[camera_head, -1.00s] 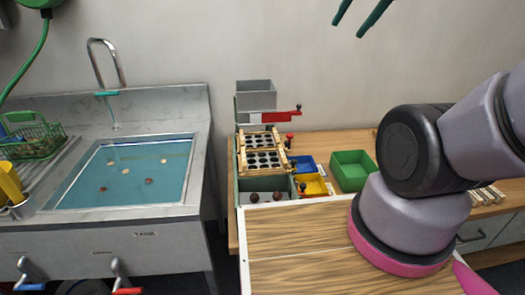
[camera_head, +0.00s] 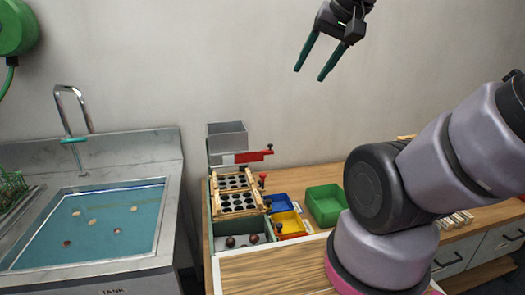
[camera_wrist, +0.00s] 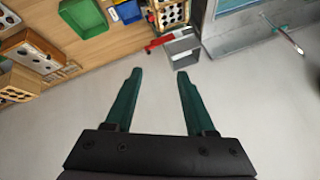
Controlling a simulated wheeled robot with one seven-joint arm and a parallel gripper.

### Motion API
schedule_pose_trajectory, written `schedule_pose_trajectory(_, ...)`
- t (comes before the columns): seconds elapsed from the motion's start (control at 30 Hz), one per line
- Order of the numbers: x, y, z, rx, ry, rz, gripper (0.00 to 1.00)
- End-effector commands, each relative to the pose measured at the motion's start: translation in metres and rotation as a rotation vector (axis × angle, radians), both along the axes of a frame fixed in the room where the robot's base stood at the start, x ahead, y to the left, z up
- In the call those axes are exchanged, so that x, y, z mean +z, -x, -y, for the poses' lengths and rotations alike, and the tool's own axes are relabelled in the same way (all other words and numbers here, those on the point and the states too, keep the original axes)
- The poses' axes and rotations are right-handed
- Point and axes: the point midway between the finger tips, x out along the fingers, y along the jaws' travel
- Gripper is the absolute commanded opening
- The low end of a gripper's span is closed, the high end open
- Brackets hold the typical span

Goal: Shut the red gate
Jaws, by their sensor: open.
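The red gate (camera_head: 252,156) is a flat red bar with a small dark knob at its right end. It sticks out to the right from below the grey hopper (camera_head: 228,137), above the wooden rack with dark holes (camera_head: 236,193). In the wrist view the red gate (camera_wrist: 160,42) shows beside the grey hopper (camera_wrist: 182,52), beyond my fingertips. My gripper (camera_head: 309,75) is open and empty, high in front of the wall, above and to the right of the gate. Its two green fingers (camera_wrist: 158,73) point toward the hopper in the wrist view and touch nothing.
A blue bin (camera_head: 281,203), a yellow bin (camera_head: 288,224) and a green bin (camera_head: 326,206) stand right of the rack. Dark chestnuts lie in a tray (camera_head: 257,228) below it. A sink (camera_head: 92,225) with water is at left. The air around my gripper is clear.

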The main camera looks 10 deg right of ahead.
Motion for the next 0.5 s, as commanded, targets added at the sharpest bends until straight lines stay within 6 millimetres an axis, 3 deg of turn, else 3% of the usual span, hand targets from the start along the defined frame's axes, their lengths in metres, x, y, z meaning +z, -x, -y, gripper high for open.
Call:
schedule_pose_trajectory(0.03, 0.0, 0.0, 0.0, 0.0, 0.0, 0.0, 0.4)
schedule_pose_trajectory(0.13, -0.002, -0.004, 0.0, -0.01, -0.012, -0.022, 0.01)
schedule_pose_trajectory(0.27, -0.014, -0.019, 0.0, -0.051, -0.072, -0.122, 0.0)
schedule_pose_trajectory(0.5, -0.051, -0.068, 0.004, -0.195, -0.305, -0.415, 0.0)
